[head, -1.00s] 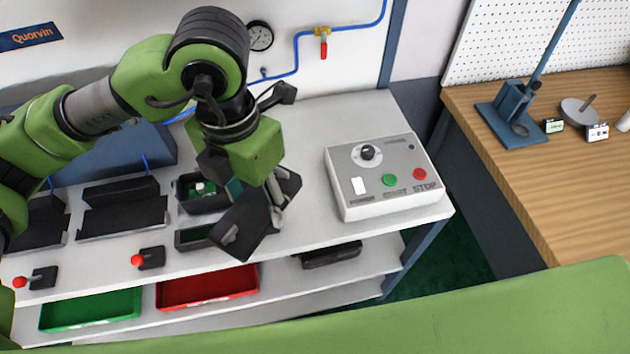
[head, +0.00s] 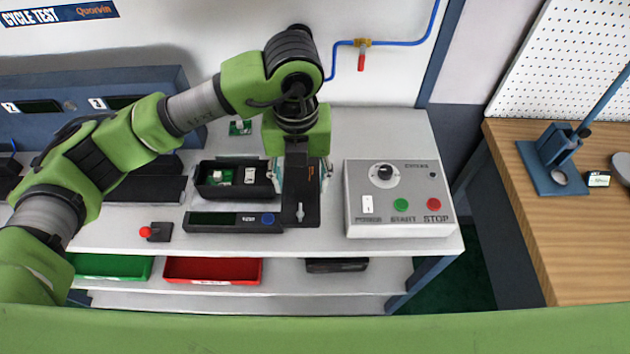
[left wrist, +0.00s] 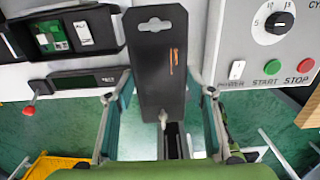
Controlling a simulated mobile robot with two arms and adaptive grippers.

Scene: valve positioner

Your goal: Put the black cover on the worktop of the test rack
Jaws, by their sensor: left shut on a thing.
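The black cover is a flat dark plate with a slot at one end and small orange lettering. In the head view the cover (head: 300,208) is over the test rack's light worktop (head: 365,128), between an open black housing and the grey control box. In the left wrist view the cover (left wrist: 158,62) extends away from between the fingers. My left gripper (head: 300,176) is shut on it, with a finger at each long side, as the left wrist view (left wrist: 160,98) also shows. I cannot tell whether the cover touches the worktop. My right gripper is not in view.
The open housing (head: 205,190) holds a green board. A dark display unit (head: 222,227) lies in front of it. The control box (head: 398,208) stands to the right. Red (head: 213,270) and green (head: 112,266) trays are on the shelf below. The worktop behind the control box is clear.

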